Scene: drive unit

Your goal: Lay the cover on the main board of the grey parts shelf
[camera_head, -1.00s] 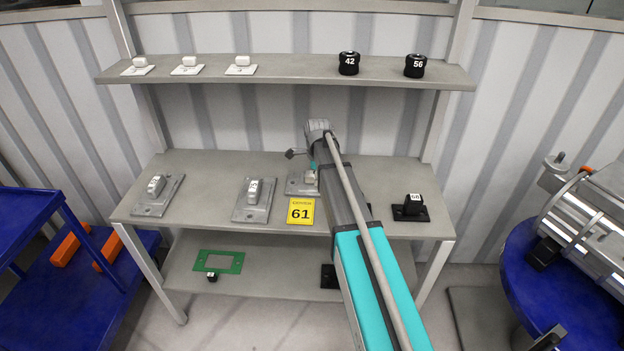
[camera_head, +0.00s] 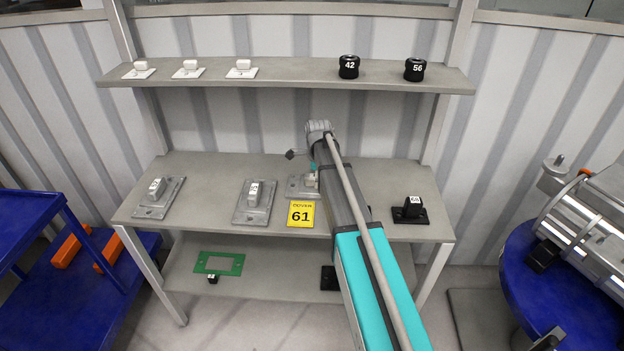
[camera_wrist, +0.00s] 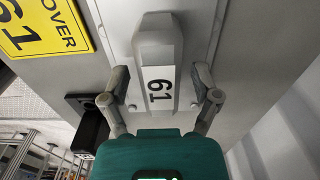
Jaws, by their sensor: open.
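The grey cover marked 61 (camera_head: 299,187) lies on the main board (camera_head: 350,215) of the grey parts shelf, just behind the yellow label "COVER 61" (camera_head: 300,214). My arm partly hides it in the head view. In the wrist view its raised grip (camera_wrist: 159,50) carries the number 61. My gripper (camera_wrist: 161,75) is open, with one finger on each side of this grip. A gap seems to show on both sides. My gripper is largely hidden behind my arm in the head view.
Two other grey covers, left (camera_head: 156,196) and middle (camera_head: 254,203), lie on the same board. A black part (camera_head: 410,210) stands at its right. The upper shelf (camera_head: 300,72) holds white and black parts. A green frame (camera_head: 219,263) is on the lower shelf.

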